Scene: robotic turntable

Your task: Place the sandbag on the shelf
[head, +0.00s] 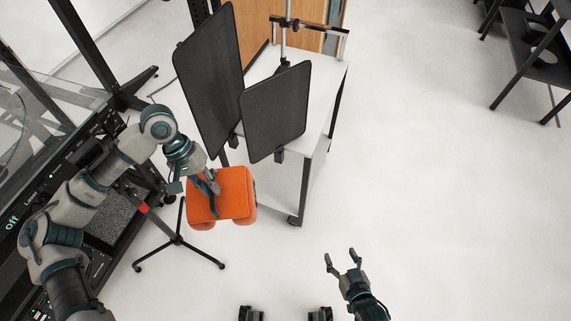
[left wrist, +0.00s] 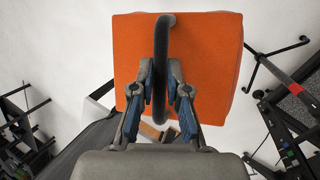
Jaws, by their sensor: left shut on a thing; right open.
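The orange sandbag (head: 234,192) hangs from my left gripper (head: 209,188), above the floor and in front of the white cart. In the left wrist view the fingers (left wrist: 160,92) are shut on the dark strap handle (left wrist: 162,40) across the orange sandbag (left wrist: 210,60). My right gripper (head: 343,262) is open and empty, low over the bare floor. A black shelf unit (head: 540,68) stands at the upper right, partly cut off by the frame. The white cart (head: 325,85) also has a lower shelf (head: 275,188).
Two dark panels (head: 208,80) (head: 275,112) stand by the cart and hide part of it. A black tripod stand (head: 178,240) is left of the sandbag. A dark machine (head: 60,180) fills the left side. The floor at centre right is clear.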

